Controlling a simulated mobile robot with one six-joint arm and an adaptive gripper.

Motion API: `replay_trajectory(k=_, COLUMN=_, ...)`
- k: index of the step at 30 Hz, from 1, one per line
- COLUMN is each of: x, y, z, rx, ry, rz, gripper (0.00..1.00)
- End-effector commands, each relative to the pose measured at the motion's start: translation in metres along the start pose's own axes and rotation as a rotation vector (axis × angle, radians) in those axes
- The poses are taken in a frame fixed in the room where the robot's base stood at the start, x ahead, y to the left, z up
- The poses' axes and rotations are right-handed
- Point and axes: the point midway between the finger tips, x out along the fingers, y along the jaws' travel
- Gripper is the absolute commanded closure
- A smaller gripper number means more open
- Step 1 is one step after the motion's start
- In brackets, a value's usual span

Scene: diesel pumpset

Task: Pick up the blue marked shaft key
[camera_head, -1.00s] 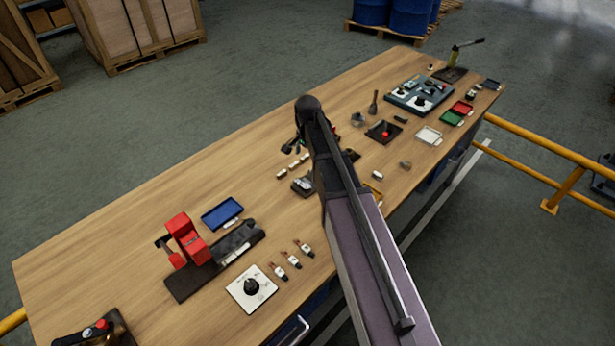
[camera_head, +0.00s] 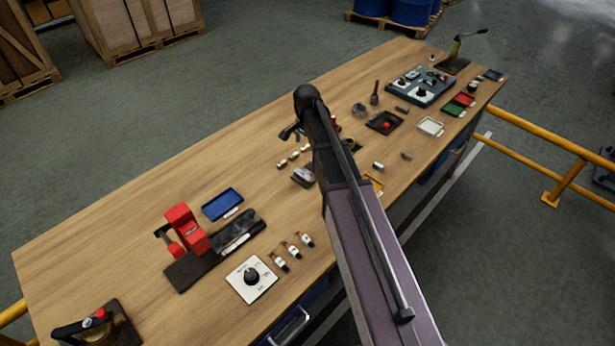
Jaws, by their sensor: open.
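My arm hides the bench beneath and to the right of the gripper.
The bench's back left is clear.

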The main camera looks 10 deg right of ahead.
Motion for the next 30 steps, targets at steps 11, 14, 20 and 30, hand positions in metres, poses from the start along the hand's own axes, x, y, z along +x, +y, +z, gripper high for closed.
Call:
replay_trajectory(k=11, x=0.034, y=0.000, z=0.000, rx=0.000, ry=0.000, rz=0.000, gripper=0.00)
replay_trajectory(k=14, x=0.042, y=0.001, z=-0.001, rx=0.001, ry=0.000, rz=0.000, gripper=0.00)
replay_trajectory(k=20, x=0.057, y=0.001, z=-0.001, rx=0.001, ry=0.000, rz=0.000, gripper=0.00)
replay_trajectory(k=30, x=0.067, y=0.001, z=-0.001, rx=0.001, ry=0.000, rz=0.000, gripper=0.00)
